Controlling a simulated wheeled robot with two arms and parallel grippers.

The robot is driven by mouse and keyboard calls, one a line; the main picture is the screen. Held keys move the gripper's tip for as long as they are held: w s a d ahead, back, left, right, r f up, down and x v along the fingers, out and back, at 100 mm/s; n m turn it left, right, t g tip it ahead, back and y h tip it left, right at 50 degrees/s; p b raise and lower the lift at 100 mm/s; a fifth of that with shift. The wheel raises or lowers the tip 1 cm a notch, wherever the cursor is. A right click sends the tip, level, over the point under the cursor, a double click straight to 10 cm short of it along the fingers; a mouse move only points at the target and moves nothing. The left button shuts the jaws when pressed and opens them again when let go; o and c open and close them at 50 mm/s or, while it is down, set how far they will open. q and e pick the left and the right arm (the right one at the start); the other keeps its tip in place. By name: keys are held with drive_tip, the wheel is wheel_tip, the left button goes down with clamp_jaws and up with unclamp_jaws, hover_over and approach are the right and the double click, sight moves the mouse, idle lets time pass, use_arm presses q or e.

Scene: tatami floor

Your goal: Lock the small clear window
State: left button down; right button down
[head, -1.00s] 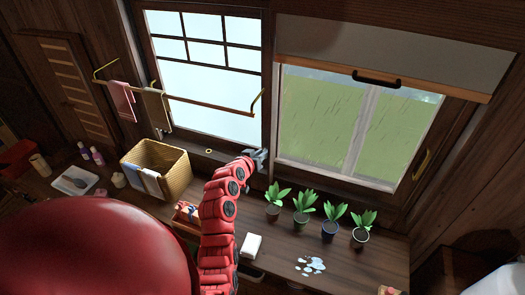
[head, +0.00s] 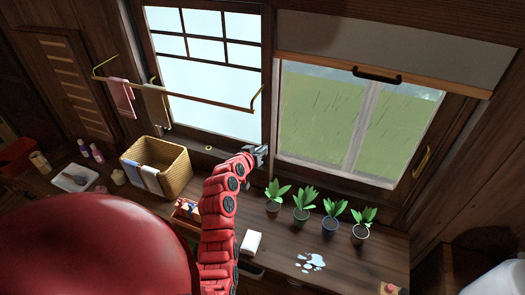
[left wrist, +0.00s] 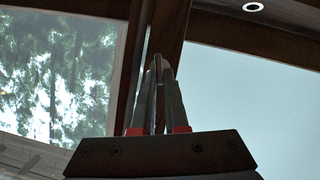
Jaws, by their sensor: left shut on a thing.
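The left window (head: 207,85) has pale panes with a dark grid at its top. The right window (head: 322,115) has clear panes with rain streaks and a shade half down. I cannot tell which one is the task's. My left gripper (head: 260,153) is at the lower part of the dark post between the windows. In the left wrist view its fingers (left wrist: 157,70) are close together on a small fitting (left wrist: 157,61) at the frame, mostly hidden by the fingertips. My right gripper is not in view.
A towel rail (head: 205,101) crosses the left window. A wicker basket (head: 176,181) stands on the counter left of my arm. Several potted plants (head: 302,203) stand under the right window. A puddle (head: 311,262) and a white block (head: 251,243) lie nearer.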

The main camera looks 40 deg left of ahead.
use_arm(q)
drive_tip(key=shift+s+a+f+n+t+h+b, duration=0.2)
drive_tip(key=shift+n+t+h+b, duration=0.55)
drive_tip(key=shift+n+b, duration=1.5)
drive_tip(key=shift+w+a+f+n+t+h+b, duration=0.1)
drive_tip(key=shift+a+f+n+t+h+b, duration=0.45)
drive_tip(key=shift+n+b, duration=1.75)
drive_tip(key=shift+s+d+f+n+t+h+b, duration=0.15)
drive_tip(key=shift+n+t+h+b, duration=0.8)
drive_tip(key=shift+b, duration=2.5)
drive_tip(key=shift+n, duration=0.3)
drive_tip(key=c, duration=1.2)
unclamp_jaws()
